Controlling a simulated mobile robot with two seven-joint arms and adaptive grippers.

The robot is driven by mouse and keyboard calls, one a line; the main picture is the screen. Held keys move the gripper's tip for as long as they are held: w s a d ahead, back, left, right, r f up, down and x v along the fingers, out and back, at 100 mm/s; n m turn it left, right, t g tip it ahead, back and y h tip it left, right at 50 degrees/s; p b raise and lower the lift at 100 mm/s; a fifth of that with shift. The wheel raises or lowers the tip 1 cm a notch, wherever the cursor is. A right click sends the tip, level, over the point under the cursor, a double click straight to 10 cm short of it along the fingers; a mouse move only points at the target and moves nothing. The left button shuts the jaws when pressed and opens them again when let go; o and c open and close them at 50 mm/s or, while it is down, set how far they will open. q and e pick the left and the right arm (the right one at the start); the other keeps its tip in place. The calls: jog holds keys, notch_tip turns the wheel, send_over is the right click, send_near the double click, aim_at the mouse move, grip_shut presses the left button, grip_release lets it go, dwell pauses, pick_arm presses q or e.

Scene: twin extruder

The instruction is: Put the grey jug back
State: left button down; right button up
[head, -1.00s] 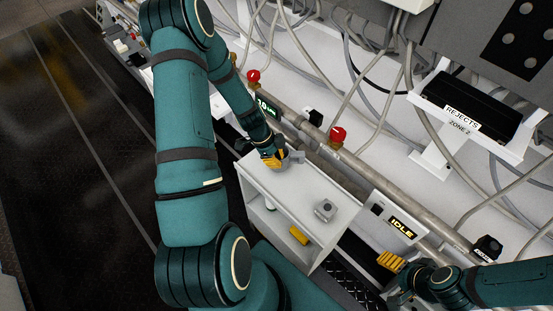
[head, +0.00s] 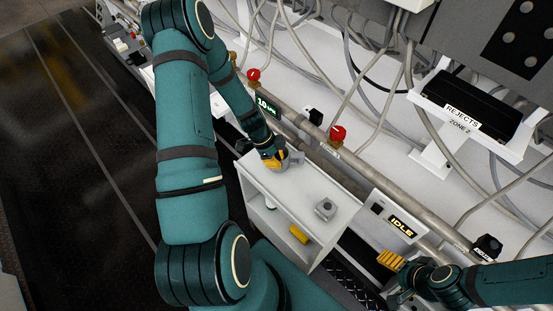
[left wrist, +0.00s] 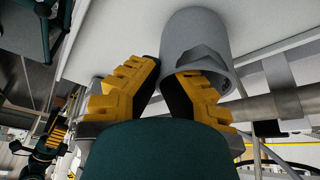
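The grey jug (head: 296,158) is at the far end of the white cart's top (head: 290,185), partly hidden by my left gripper (head: 277,158). In the left wrist view the jug (left wrist: 192,35) shows large, with one yellow finger overlapping its near edge. The left gripper (left wrist: 162,80) has its fingertips close together at the jug's side. Whether they pinch part of the jug or stand just beside it cannot be told. My right gripper (head: 394,280) is at the lower right, away from the jug, fingers apart and seemingly empty.
A small grey block-like item (head: 325,208) stands on the cart top. A yellow item (head: 298,234) lies on the lower shelf. A pipe (head: 345,165) and a red knob (head: 338,133) run along the machine behind.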

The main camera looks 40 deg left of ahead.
pick_arm(q)
jog(key=shift+f, duration=0.1)
jog(key=c, duration=1.6)
grip_release()
jog(key=o, duration=0.5)
jog(key=shift+o, duration=0.2)
jog(key=v, duration=1.2)
